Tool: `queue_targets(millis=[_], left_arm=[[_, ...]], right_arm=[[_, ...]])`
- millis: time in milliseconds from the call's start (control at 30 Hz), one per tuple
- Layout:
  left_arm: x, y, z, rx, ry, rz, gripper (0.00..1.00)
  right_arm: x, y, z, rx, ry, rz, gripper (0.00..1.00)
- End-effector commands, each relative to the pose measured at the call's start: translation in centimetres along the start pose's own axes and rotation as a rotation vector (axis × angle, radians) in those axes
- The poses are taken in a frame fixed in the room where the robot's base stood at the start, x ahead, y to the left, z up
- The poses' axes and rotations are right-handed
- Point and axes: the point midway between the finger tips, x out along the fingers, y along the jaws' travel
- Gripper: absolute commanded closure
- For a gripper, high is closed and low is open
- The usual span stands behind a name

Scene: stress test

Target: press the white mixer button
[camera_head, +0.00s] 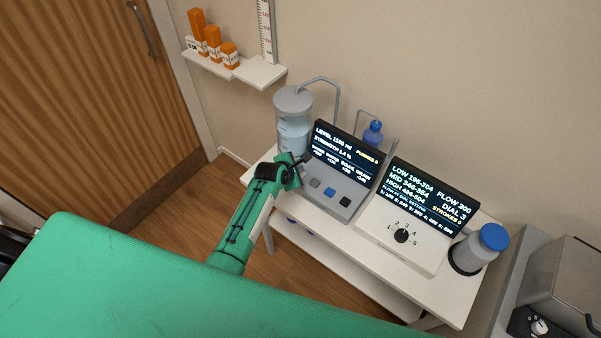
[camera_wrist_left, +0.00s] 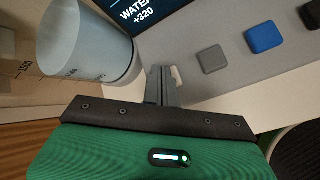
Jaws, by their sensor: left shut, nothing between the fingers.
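The mixer is a grey console (camera_head: 339,187) with a dark screen and a row of buttons on its sloped face. I see a grey button (camera_head: 315,183), a blue button (camera_head: 330,191) and a black button (camera_head: 345,201). The grey (camera_wrist_left: 211,59) and blue (camera_wrist_left: 264,37) ones also show in the left wrist view. Contact with the panel cannot be told. My right gripper is out of view.
A clear cylinder of liquid (camera_head: 292,125) stands close beside my left gripper. A second console (camera_head: 409,225) with a dial and a blue-capped bottle (camera_head: 480,247) stand to the right on the white cart (camera_head: 330,228). Orange boxes (camera_head: 212,42) sit on a wall shelf.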

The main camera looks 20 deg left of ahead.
Motion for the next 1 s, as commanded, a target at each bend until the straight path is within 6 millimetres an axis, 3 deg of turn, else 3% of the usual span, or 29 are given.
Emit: queue_targets(millis=[1000], left_arm=[[0.65, -0.46, -0.43, -0.001, -0.001, 0.001, 1.00]], right_arm=[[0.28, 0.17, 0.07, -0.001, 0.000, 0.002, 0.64]])
